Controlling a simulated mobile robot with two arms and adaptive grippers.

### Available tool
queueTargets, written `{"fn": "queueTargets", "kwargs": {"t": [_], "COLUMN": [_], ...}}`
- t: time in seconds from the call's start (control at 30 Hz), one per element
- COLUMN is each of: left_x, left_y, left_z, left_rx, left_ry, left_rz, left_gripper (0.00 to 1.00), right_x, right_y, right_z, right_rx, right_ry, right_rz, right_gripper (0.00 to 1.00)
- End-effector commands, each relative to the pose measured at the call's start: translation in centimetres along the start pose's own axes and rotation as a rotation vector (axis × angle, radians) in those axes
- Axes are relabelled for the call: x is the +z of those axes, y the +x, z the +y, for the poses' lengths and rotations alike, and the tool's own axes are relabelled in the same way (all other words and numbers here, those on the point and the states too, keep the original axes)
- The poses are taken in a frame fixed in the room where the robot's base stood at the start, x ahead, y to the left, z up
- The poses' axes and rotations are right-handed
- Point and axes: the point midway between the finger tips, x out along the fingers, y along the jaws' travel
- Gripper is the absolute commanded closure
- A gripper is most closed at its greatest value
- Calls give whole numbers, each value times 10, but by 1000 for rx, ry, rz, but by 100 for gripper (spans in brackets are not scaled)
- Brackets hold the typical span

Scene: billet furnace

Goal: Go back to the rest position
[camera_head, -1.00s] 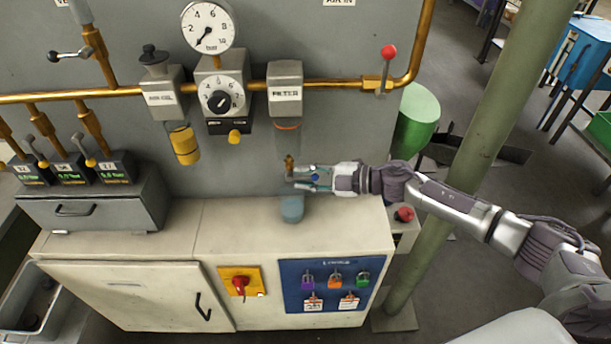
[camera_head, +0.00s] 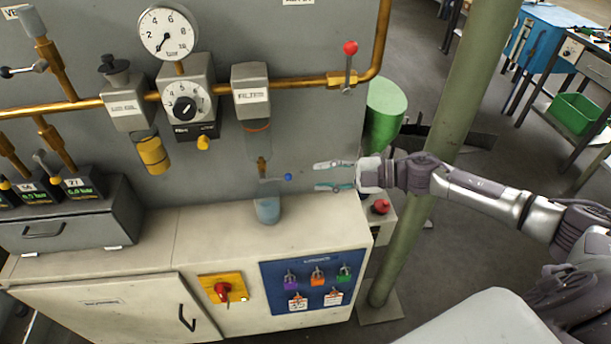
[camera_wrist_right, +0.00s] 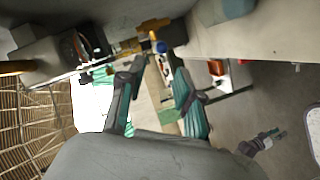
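My right gripper (camera_head: 335,176) is open and empty in the head view, in front of the grey panel and above the cream cabinet top. Its two teal-tipped fingers point left, apart from the small blue knob (camera_head: 288,177) under the filter (camera_head: 251,92). In the right wrist view its open fingers (camera_wrist_right: 155,90) have nothing between them that they touch, and the blue knob (camera_wrist_right: 161,46) shows past them. My right arm reaches in from the right.
A bluish cup (camera_head: 267,209) stands on the cabinet top (camera_head: 190,236) below the filter. The green post (camera_head: 455,125) stands close behind my right forearm. A red-knobbed lever (camera_head: 350,50) is above the gripper. A green cylinder (camera_head: 384,115) is behind it.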

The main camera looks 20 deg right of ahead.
Motion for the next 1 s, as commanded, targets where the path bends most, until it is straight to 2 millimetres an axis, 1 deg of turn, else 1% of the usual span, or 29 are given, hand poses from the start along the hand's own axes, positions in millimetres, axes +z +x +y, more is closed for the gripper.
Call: {"fn": "queueTargets", "kwargs": {"t": [0.03,0.1,0.2,0.67,0.77,0.87,0.9,1.0], "left_x": [0,0,0,0,0,-1,-1,-1], "left_y": [0,0,0,0,0,0,0,0], "left_z": [0,0,0,1,1,1,1,1], "left_rx": [0,0,0,1,1,1,1,1], "left_ry": [0,0,0,0,0,0,0,0], "left_rz": [0,0,0,0,0,0,0,1], "left_gripper": [66,66,66,66,66,66,66,66], "right_x": [0,0,0,-1,-4,-12,-15,-23], "right_y": [-5,-9,-11,-10,1,24,34,54], "right_z": [-1,0,0,0,-3,-7,-10,-16], "right_rx": [-2,-1,0,3,35,122,168,287], "right_ry": [1,2,0,1,18,71,104,212], "right_rz": [0,1,1,1,-8,-47,-75,-172], "right_gripper": [66,66,66,66,66,66,66,66]}}
